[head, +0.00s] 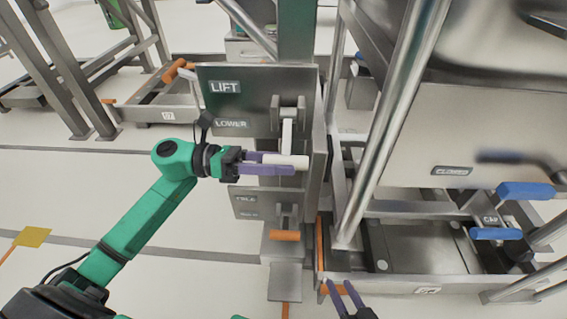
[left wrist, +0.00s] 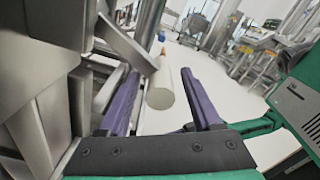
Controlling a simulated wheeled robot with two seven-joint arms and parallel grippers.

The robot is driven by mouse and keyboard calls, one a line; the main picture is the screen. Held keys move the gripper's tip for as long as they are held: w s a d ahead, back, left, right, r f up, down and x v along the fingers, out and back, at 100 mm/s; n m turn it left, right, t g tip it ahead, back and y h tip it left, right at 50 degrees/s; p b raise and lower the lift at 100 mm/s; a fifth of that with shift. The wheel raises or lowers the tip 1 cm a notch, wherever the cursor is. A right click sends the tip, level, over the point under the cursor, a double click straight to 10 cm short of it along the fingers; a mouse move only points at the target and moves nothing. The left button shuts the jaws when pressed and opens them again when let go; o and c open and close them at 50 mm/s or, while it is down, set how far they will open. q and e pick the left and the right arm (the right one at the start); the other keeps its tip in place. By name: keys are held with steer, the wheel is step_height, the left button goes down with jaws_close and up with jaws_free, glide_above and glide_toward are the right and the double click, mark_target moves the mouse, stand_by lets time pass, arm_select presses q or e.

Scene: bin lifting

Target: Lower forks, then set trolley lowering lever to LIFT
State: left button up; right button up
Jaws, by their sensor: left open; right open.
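The trolley's lever panel (head: 255,85) carries a LIFT label above a LOWER label. Its lever (head: 287,132) hangs down from a bracket to a white cylindrical handle (head: 299,162), beside and below the LOWER label. My left gripper (head: 292,164) is open, with its purple fingers at the handle. In the left wrist view the white handle (left wrist: 160,88) lies between the two open fingers, apart from the right one; contact with the left one cannot be told. My right gripper (head: 344,287) is open and empty at the bottom. I cannot make out the forks.
A second panel (head: 246,203) with an orange-handled lever (head: 285,236) sits below. A steel bin (head: 480,130) with a CLOSED label and blue handles (head: 497,234) stands at the right behind a slanted steel tube (head: 392,120). The floor at the left is mostly clear.

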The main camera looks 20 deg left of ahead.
arm_select(q)
steer(key=shift+w+d, duration=0.1)
steer(key=shift+d, duration=0.3)
jaws_close()
steer(key=shift+r, duration=0.1)
stand_by(1.1)
